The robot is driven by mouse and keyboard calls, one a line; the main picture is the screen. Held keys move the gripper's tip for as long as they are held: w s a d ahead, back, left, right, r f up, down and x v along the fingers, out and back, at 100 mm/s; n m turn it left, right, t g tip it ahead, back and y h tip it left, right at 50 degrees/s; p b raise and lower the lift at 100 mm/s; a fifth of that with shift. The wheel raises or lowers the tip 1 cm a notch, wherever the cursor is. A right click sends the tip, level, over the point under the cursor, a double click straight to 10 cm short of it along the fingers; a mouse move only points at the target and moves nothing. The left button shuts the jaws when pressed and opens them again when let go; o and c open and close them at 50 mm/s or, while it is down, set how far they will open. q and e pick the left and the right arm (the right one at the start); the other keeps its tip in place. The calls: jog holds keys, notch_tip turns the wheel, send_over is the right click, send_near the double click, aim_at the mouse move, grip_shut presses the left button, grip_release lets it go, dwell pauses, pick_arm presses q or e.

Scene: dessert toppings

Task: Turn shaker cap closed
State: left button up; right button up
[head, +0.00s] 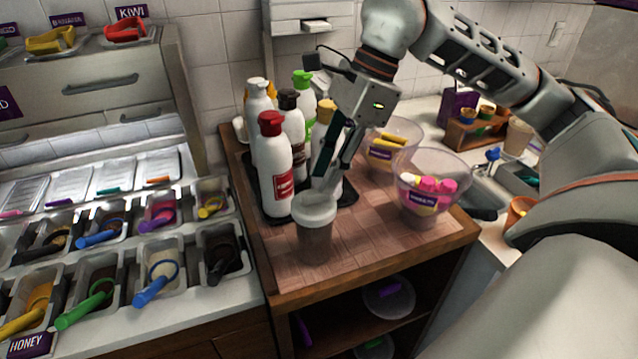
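A shaker with a grey, see-through-looking body (315,242) stands upright near the front left of the wooden counter top. Its pale cap (315,209) is on top. My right gripper (328,172) reaches down from above, with its dark fingers just over the cap. A pale piece sits between the fingers and the cap, and I cannot tell whether it is part of the cap or a fingertip. Whether the fingers touch or grip the cap is unclear. My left gripper is not in view.
A red-capped bottle (272,165) and several other bottles stand close behind the shaker on a dark mat. Two clear bowls stand to the right, one with pink-topped items (432,190), one with yellow items (388,150). Topping bins (160,270) fill the left counter.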

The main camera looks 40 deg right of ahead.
aim_at(316, 196)
jog(key=shift+x, duration=1.5)
grip_shut()
jog(key=shift+s+a+r+m+t+h+b, duration=0.15)
jog(key=shift+m+t, duration=0.25)
jog(key=shift+m, duration=0.65)
jog(key=shift+f+m+t+h+b, duration=0.15)
jog(key=shift+m+t, duration=0.25)
jog(key=shift+m, duration=0.65)
jog(key=shift+r, duration=0.1)
grip_release()
